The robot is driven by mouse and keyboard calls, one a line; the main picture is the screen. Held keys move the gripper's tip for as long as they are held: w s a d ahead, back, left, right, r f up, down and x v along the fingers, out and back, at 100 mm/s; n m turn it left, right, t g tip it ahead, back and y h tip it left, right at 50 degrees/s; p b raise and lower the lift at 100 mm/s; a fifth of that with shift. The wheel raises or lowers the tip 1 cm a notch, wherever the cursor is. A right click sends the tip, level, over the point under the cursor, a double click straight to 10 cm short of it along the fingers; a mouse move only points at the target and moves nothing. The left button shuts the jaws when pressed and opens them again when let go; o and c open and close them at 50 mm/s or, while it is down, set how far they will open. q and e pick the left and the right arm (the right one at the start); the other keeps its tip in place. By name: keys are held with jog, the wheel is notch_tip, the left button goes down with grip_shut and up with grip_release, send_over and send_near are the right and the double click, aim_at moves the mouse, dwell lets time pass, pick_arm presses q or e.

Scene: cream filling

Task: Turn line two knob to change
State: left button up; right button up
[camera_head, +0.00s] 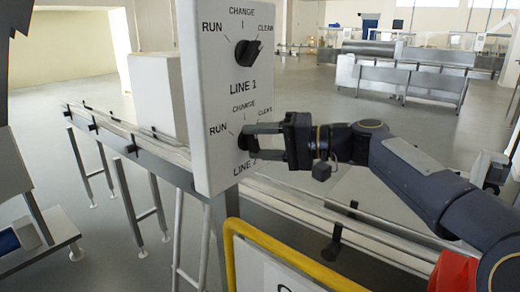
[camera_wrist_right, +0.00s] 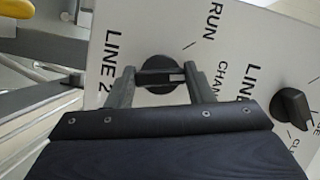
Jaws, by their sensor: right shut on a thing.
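A white control panel (camera_head: 206,100) stands upright with two black knobs. The upper, line one knob (camera_head: 247,53) points up and right toward CLEAN; it also shows in the right wrist view (camera_wrist_right: 291,107). The lower, line two knob (camera_head: 243,140) is partly hidden by my right gripper (camera_head: 254,142), which reaches in from the right. In the right wrist view, the line two knob (camera_wrist_right: 158,62) sits between the fingers of the right gripper (camera_wrist_right: 161,78), which is shut on it. Its exact pointing direction is hard to tell. My left gripper is not in view.
A grey conveyor (camera_head: 150,152) runs behind the panel from left to lower right. A yellow rail (camera_head: 275,245) curves below the panel. Metal machines (camera_head: 410,75) stand at the back right. The floor between is clear.

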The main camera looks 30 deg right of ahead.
jog(key=shift+f+m+t+y+b, duration=0.15)
jog(key=shift+m+y+b, duration=0.2)
jog(key=shift+m, duration=0.35)
jog(key=shift+r+m+t+y+b, duration=0.15)
jog(key=shift+m+b, duration=0.25)
jog(key=shift+m, duration=0.3)
jog(key=o, duration=1)
jog(key=shift+c, duration=0.2)
jog(key=b+v, duration=0.1)
jog(key=v, duration=0.6)
jog(key=shift+s+d, duration=0.3)
jog(key=shift+d, duration=0.05)
jog(key=shift+f, duration=0.15)
